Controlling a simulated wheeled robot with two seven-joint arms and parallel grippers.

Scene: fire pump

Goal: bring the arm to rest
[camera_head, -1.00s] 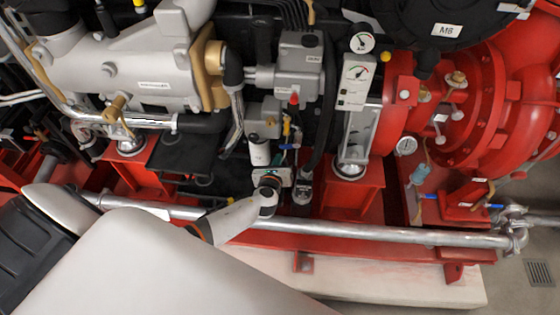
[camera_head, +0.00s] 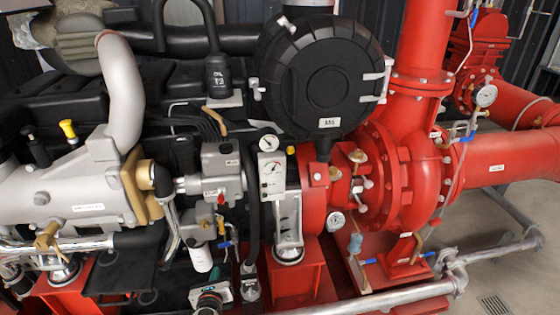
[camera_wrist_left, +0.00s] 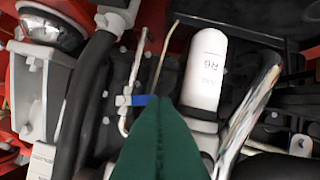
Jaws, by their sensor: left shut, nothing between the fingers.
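My left gripper (camera_head: 223,289) shows at the bottom edge of the head view, in front of the engine, just below a white cylinder (camera_head: 201,258). Its green fingers are pressed together with nothing between them, as the left wrist view shows (camera_wrist_left: 162,125). In that view the fingertips appear near a blue lever (camera_wrist_left: 145,100) and the white cylinder (camera_wrist_left: 206,72); I cannot tell whether they touch anything. Most of my left arm is outside the head view. My right gripper is not in view.
The grey engine (camera_head: 75,190) and a red pump (camera_head: 405,170) fill the space ahead. A black round housing (camera_head: 318,80) stands above the gauge panel (camera_head: 271,175). A silver pipe (camera_head: 400,297) runs along the lower right. Bare floor (camera_head: 515,245) shows at the far right.

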